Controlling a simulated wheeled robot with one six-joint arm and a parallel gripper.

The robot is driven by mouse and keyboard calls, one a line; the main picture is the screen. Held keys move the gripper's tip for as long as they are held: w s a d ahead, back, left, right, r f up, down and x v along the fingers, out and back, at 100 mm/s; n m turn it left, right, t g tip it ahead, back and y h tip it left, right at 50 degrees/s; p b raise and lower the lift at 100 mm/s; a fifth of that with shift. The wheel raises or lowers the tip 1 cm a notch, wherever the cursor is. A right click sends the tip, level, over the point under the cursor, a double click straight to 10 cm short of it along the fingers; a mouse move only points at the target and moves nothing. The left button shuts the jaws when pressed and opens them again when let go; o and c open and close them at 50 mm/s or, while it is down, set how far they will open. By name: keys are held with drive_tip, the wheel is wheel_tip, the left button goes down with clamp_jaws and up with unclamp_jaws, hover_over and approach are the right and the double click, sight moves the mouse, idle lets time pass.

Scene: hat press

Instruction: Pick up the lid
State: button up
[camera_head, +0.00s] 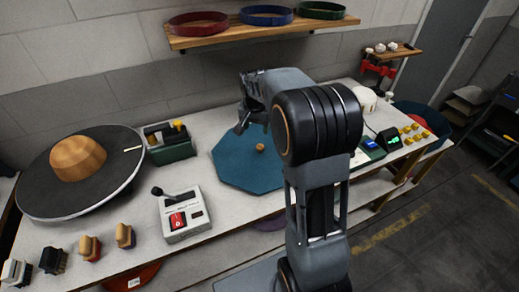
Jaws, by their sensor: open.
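A flat teal octagonal piece (235,165) lies on the light worktop near the middle. It has a small round wooden knob (260,148) and looks like the lid. My gripper (248,124) is open, with nothing seen between its fingers. In the picture it appears over the far part of the teal piece, above and left of the knob, apparently apart from it. My arm hides the right side of the teal piece.
A large black disc (40,190) bearing a wooden dome (78,158) stands at the left. A green box (172,152) and a white lever box (184,214) stand left of the teal piece. Several brushes line the front left edge. A shelf (225,38) with colored rings hangs above.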

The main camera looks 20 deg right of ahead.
drive_tip(key=w+d+f+m, duration=0.1)
drive_tip(key=w+d+f, duration=0.1)
drive_tip(key=w, duration=0.1)
drive_tip(key=p, duration=0.2)
hover_over(260, 146)
drive_tip(key=f, duration=0.7)
drive_tip(key=shift+s+a+f, duration=0.15)
drive_tip(key=shift+a+f, duration=0.05)
drive_tip(key=shift+f, duration=0.1)
drive_tip(key=shift+d+f+p, duration=0.2)
drive_tip(key=shift+f+p, duration=0.7)
drive_tip(key=shift+f, duration=1.95)
drive_tip(key=shift+c, duration=0.2)
drive_tip(key=c, duration=1)
drive_tip(key=shift+r, duration=0.1)
